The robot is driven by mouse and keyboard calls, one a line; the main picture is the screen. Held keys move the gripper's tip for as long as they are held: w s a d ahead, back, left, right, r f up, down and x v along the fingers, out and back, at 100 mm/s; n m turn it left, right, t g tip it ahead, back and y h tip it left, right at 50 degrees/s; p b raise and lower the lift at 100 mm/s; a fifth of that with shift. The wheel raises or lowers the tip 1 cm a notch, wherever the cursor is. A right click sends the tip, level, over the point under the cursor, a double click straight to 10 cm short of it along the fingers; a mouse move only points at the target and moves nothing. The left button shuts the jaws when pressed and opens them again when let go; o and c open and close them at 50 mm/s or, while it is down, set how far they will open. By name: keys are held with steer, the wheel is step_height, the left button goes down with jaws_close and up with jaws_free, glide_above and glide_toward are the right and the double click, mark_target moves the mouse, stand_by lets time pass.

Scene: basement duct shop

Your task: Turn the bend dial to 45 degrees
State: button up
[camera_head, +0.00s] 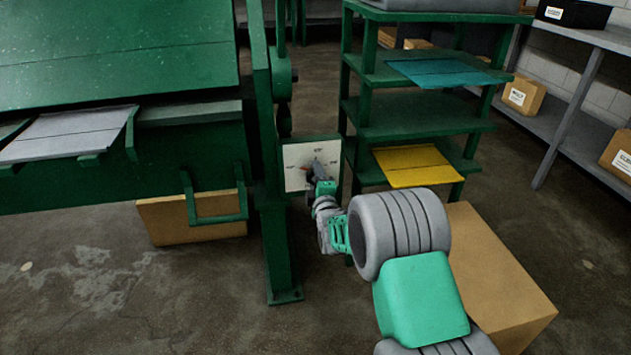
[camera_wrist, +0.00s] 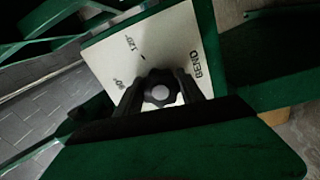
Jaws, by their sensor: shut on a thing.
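The bend dial has a white square plate (camera_head: 297,156) on a green bracket beside the machine's post; small marks on it are too small to read in the head view. In the wrist view the plate (camera_wrist: 165,42) reads BEND, 90° and 120°. A dark lobed knob with a grey centre (camera_wrist: 160,92) sits on its front. My gripper (camera_head: 315,174) reaches the plate from the front right. In the wrist view its dark fingers are shut on the knob, one on each side. The knob's pointer and the 45 mark cannot be made out; the plate's lower part is hidden.
The large green bending machine (camera_head: 120,50) stands left, with a grey metal sheet (camera_head: 70,132) on it. A green rack (camera_head: 420,115) with blue and yellow sheets stands just behind the dial. A cardboard box (camera_head: 500,265) is right of my arm. Floor at front left is clear.

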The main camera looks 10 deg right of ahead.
steer(key=shift+n+b, duration=0.35)
steer(key=shift+n, duration=0.45)
steer(key=o, duration=1.3)
steer(key=shift+o, duration=0.2)
steer(key=shift+s, duration=0.1)
steer(key=s+p, duration=0.2)
steer(key=s, duration=0.5)
steer(key=shift+s, duration=0.3)
